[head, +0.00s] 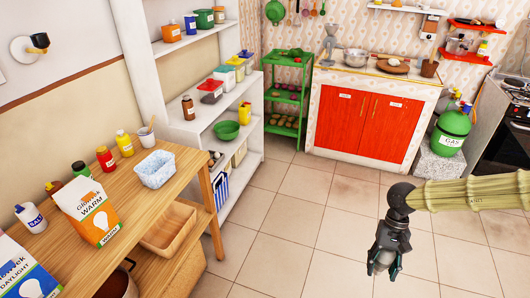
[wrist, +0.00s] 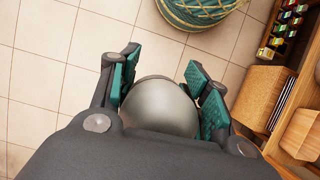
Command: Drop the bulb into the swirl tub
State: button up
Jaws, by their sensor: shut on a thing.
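My gripper (head: 382,264) hangs over the tiled floor at the right of the head view, pointing down. It is shut on a rounded grey bulb (wrist: 160,108), which sits between the green finger pads in the wrist view. Only the bulb's smooth round part shows clearly there; the rest is hidden by the gripper. The swirl tub (head: 155,171), a small light tub with a blue-white pattern, stands on the wooden table at the left of the head view. My gripper is well to the right of it and apart from it.
The wooden table (head: 134,187) also holds bulb boxes (head: 90,212), bottles (head: 124,143) and a cup (head: 146,137). A white shelf (head: 200,128) stands behind it. The floor between table and gripper is clear.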

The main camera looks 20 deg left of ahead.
aim_at(165, 174)
jog(key=k, duration=0.9)
jog(key=u, duration=1.15)
jog(key=i, duration=1.05)
